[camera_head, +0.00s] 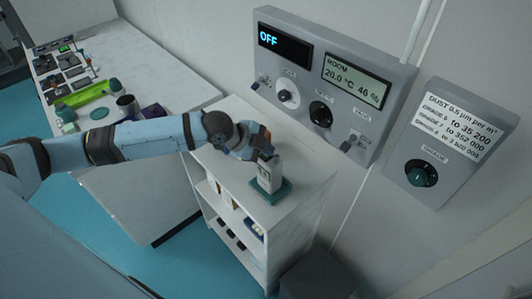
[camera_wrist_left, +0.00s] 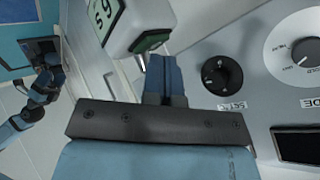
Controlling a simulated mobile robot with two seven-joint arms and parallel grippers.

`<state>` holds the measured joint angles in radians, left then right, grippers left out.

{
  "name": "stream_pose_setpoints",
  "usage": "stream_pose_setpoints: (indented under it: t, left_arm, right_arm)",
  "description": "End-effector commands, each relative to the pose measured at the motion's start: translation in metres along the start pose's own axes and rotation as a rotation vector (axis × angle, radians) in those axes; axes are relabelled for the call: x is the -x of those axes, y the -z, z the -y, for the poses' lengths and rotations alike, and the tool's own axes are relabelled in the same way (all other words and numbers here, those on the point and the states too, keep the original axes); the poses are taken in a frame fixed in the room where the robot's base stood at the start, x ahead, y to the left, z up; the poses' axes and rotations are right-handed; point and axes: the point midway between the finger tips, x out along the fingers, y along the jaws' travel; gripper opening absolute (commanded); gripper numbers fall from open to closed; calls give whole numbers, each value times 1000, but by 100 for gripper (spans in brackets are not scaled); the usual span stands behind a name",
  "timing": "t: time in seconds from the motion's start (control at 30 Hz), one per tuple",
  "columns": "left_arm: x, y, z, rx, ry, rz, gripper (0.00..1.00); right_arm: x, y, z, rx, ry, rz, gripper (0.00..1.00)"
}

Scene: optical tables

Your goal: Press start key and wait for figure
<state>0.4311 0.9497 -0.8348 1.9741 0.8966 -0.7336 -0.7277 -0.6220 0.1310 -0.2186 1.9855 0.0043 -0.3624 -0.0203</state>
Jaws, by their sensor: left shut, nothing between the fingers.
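A pale handheld instrument (camera_head: 270,174) stands upright in a green base (camera_head: 271,191) on top of a white shelf unit. It also shows at the top of the wrist view (camera_wrist_left: 146,18), where part of a display with dark figures is visible. My left gripper (camera_head: 264,148) is just above and behind the instrument's top in the head view. Its blue fingers are together and empty in the wrist view (camera_wrist_left: 164,72), close to the instrument; I cannot tell whether they touch it. The start key cannot be made out. A blue arm, seemingly my right (camera_wrist_left: 38,100), shows small in the wrist view.
A grey wall panel (camera_head: 300,82) behind the shelf unit (camera_head: 307,180) has an "OFF" display (camera_head: 285,45), a room display (camera_head: 352,80), knobs and switches. A dust-grade panel (camera_head: 449,143) hangs to its right. A white bench (camera_head: 150,62) with several items is at the left.

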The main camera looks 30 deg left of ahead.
Motion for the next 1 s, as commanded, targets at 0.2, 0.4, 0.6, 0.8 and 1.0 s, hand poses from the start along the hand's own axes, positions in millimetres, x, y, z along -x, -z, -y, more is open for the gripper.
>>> stream_pose_setpoints:
  t: [0.2,0.4,0.6,0.8,1.0]
  left_arm:
    - [10,7,7,0,0,1,0]
    - [10,7,8,0,0,0,0]
    - [10,7,8,0,0,0,0]
    - [20,14,15,0,1,0,0]
    - [32,23,24,-1,2,0,0]
  right_arm:
    - [8,12,0,0,0,0,78]
    - [9,13,0,0,0,0,78]
    - [9,13,0,0,0,0,78]
    - [14,21,0,0,0,1,78]
    - [19,29,0,0,0,0,78]
